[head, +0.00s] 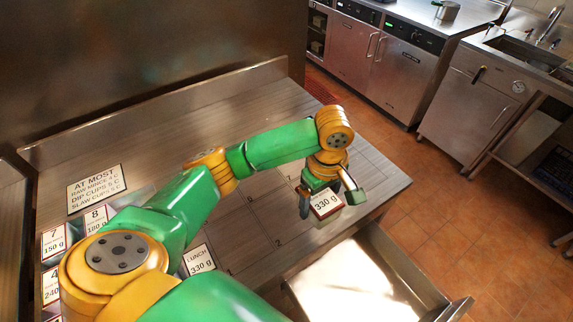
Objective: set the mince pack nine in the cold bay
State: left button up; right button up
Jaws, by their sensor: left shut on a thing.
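My left gripper (329,202) is over the right part of the steel counter. Its two fingers are on either side of a pack with a white, red-edged label reading 330 g (325,205), and it is shut on this pack. The gripper covers the top of the label, so I cannot read a pack number. No surface here is clearly marked as the cold bay. Under and around the pack are outlined squares with small numbers on the counter (285,207). My right gripper is not in view.
Labels 7, 150 g (54,241) and 8, 180 g (96,219) stand at the left, partly behind my arm. A LUNCH 330 g card (199,260) is at the lower middle. An open steel drawer (441,306) juts out in front.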

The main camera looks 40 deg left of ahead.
pick_arm(q)
jog(key=s+a+f, duration=0.2)
jog(key=a+f, duration=0.1)
jog(key=a, duration=0.2)
send_over(282, 214)
notch_tip(282, 214, down, 4)
jog(key=shift+d+f, duration=0.1)
jog(key=shift+f, duration=0.1)
notch_tip(282, 214, down, 3)
jog(key=shift+w+f, duration=0.1)
jog(key=shift+w, duration=0.05)
jog(key=shift+f, duration=0.1)
jog(key=shift+s, duration=0.2)
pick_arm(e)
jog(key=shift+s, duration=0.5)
pick_arm(q)
jog(key=o, duration=1.5)
jog(key=shift+f, duration=0.1)
notch_tip(282, 214, up, 12)
jog(key=shift+r, duration=0.2)
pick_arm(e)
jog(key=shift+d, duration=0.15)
